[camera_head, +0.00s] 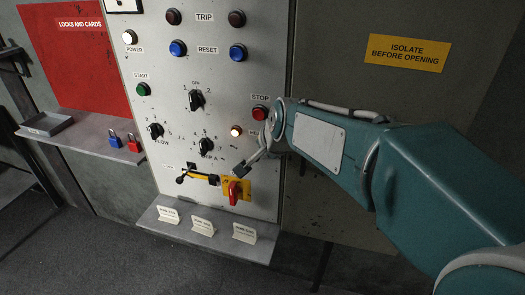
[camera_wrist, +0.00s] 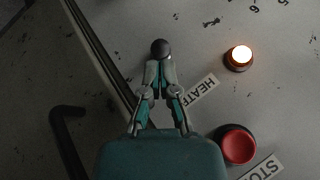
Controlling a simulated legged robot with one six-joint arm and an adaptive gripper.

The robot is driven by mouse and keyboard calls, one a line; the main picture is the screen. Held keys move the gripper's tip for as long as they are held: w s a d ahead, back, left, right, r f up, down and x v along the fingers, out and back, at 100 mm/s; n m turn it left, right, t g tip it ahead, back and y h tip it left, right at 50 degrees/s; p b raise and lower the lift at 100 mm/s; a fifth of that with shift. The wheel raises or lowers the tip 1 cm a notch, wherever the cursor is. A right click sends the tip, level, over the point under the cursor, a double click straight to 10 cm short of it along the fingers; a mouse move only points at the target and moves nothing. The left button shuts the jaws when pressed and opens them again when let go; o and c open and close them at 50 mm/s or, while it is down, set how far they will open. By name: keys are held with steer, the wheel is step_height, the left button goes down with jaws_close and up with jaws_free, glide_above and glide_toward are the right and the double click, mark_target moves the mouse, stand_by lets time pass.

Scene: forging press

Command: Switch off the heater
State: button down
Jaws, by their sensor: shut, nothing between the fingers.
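My gripper (camera_head: 252,158) is shut in front of the panel, below the red STOP button (camera_head: 260,113). In the wrist view its fingers (camera_wrist: 160,68) come together just behind a dark round knob (camera_wrist: 160,48). The knob appears to be a switch lever's end; I cannot tell if the fingers touch it. The HEATER label (camera_wrist: 199,93) lies right of the fingers, partly covered by them. A lit orange-white lamp (camera_head: 236,131) is beside the label, and it glows in the wrist view too (camera_wrist: 240,55). The switch's base is hidden.
A red-and-yellow rotary isolator (camera_head: 236,190) sits below my gripper. Rotary selectors (camera_head: 206,146) are to the left. In the wrist view the STOP button (camera_wrist: 237,145) is close to my gripper's right. A ledge with white cards (camera_head: 203,226) projects below.

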steer(key=shift+s+a+f+t, duration=0.1)
steer(key=shift+s+f+t, duration=0.05)
steer(key=shift+t, duration=0.25)
steer(key=shift+s+a+f+t, duration=0.1)
steer(key=shift+s+f+t, duration=0.25)
steer(key=shift+f, duration=0.15)
steer(key=shift+s+a+f+t, duration=0.1)
steer(key=shift+s+f+t, duration=0.2)
steer(key=shift+f, duration=0.2)
steer(key=shift+r, duration=0.8)
